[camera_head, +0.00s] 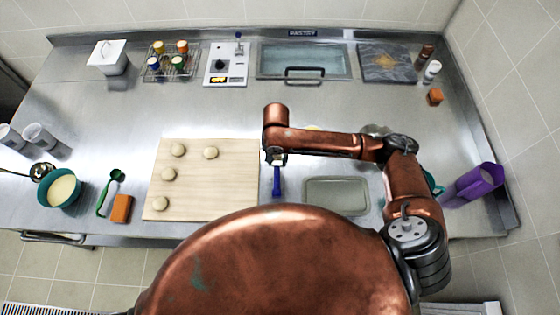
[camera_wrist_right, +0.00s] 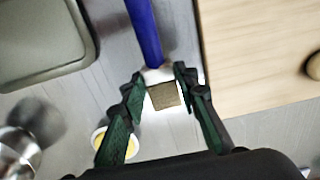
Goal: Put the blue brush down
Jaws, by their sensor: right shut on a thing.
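The blue brush (camera_head: 277,182) is in my right gripper (camera_head: 277,156), in the gap between the cutting board and the grey tray. In the right wrist view, its blue handle (camera_wrist_right: 144,32) points away from my right gripper (camera_wrist_right: 160,82), and its brown bristle block lies between the fingers. The fingers are shut on the brush near its head. I cannot tell whether the brush touches the counter. My left gripper is not in view.
The wooden board (camera_head: 225,185) with several dough pieces is just left of the brush. The grey tray (camera_head: 336,182) is to its right. A bowl with yellow contents (camera_wrist_right: 115,140) is close by in the wrist view. The counter's middle, behind the board, is clear.

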